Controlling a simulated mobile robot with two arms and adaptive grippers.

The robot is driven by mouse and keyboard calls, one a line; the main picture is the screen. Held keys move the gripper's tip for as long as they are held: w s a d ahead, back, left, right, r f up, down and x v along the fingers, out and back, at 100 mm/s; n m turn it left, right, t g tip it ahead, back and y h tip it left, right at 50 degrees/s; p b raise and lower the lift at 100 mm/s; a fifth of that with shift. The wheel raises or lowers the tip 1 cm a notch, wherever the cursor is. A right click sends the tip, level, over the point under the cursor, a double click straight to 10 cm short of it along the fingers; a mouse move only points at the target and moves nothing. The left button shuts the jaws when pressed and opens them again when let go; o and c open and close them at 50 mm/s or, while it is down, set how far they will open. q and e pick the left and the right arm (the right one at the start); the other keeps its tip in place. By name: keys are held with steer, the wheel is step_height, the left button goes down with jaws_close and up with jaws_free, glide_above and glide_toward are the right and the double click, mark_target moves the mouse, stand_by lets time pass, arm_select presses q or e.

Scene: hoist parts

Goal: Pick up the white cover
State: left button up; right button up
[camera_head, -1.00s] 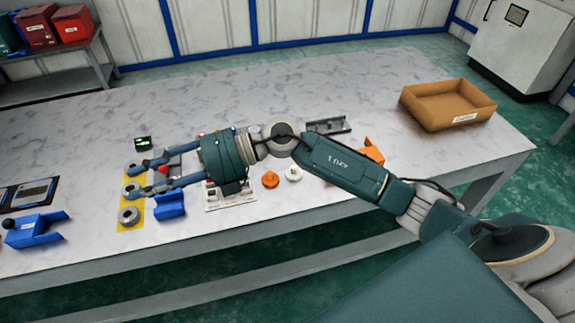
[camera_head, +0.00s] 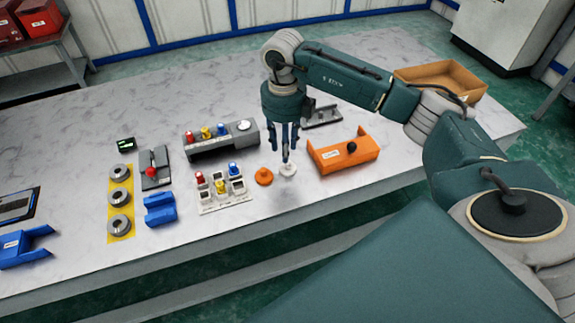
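The white cover (camera_head: 288,170) is a small round piece lying on the table, just right of a similar orange round piece (camera_head: 264,176). My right gripper (camera_head: 286,153) points straight down above the white cover, with its blue fingers close over it. The fingers look apart and nothing shows held between them. Whether a fingertip touches the cover cannot be told. My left gripper is not in view.
An orange holder (camera_head: 343,154) with a black knob stands close on the right. A white board with coloured pieces (camera_head: 222,190) lies to the left. A grey box with coloured buttons (camera_head: 220,140) and a dark tray (camera_head: 322,116) are behind. The table front is clear.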

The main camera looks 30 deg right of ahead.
mark_target(288, 166)
steer(key=shift+s+d+f+p, duration=0.15)
steer(key=shift+f+p, duration=0.2)
steer(key=shift+f, duration=0.3)
steer(key=f, duration=0.2)
steer(key=f+p, duration=0.1)
steer(key=shift+s+d+f, duration=0.2)
steer(key=shift+s+f, duration=0.05)
steer(key=shift+w+f, duration=0.1)
steer(key=shift+f, duration=0.3)
steer(key=shift+c, duration=0.8)
jaws_close()
